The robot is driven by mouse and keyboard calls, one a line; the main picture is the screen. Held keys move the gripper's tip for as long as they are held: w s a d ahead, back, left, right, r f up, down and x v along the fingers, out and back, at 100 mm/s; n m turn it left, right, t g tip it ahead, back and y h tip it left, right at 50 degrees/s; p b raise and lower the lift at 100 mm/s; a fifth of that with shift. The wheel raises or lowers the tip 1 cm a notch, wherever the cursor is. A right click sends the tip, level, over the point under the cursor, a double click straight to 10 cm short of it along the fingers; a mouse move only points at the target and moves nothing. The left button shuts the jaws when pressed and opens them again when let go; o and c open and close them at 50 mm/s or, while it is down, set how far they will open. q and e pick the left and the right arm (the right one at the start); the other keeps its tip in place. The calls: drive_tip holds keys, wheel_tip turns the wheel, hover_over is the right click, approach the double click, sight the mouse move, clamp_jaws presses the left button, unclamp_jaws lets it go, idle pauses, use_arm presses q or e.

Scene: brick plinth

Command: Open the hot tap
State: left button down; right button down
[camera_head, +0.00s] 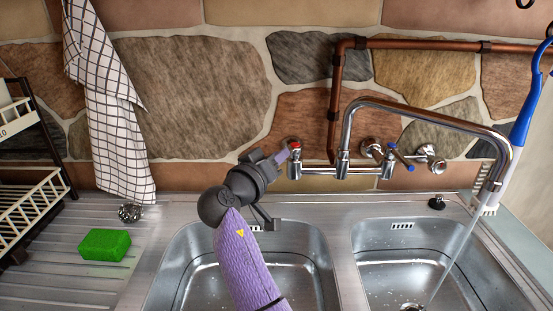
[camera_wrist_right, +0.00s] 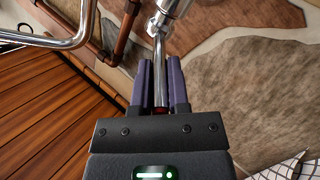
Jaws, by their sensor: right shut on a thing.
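The chrome mixer tap (camera_head: 340,168) is fixed to the wall above the sinks. Its red-marked hot tap lever (camera_head: 295,145) is on the left, partly hidden by my right gripper (camera_head: 284,154). In the wrist view, the purple fingers of this gripper (camera_wrist_right: 160,85) are closed around the chrome lever (camera_wrist_right: 159,62), with a red spot low between them. The blue-marked cold lever (camera_head: 400,156) is on the right. The curved spout (camera_head: 430,112) points over the right basin, and a thin pale stream (camera_head: 452,258) runs down from it. My left gripper is not in view.
The left basin (camera_head: 185,262) lies under my right arm. A green sponge (camera_head: 104,245) and a steel scourer (camera_head: 131,212) lie on the drainer. A checked towel (camera_head: 118,135) hangs on the stone wall. Copper pipe (camera_head: 335,95) runs behind the tap. A blue-handled brush (camera_head: 522,115) hangs at right.

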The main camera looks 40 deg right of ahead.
drive_tip(key=c, duration=0.6)
unclamp_jaws()
drive_tip(key=v, duration=1)
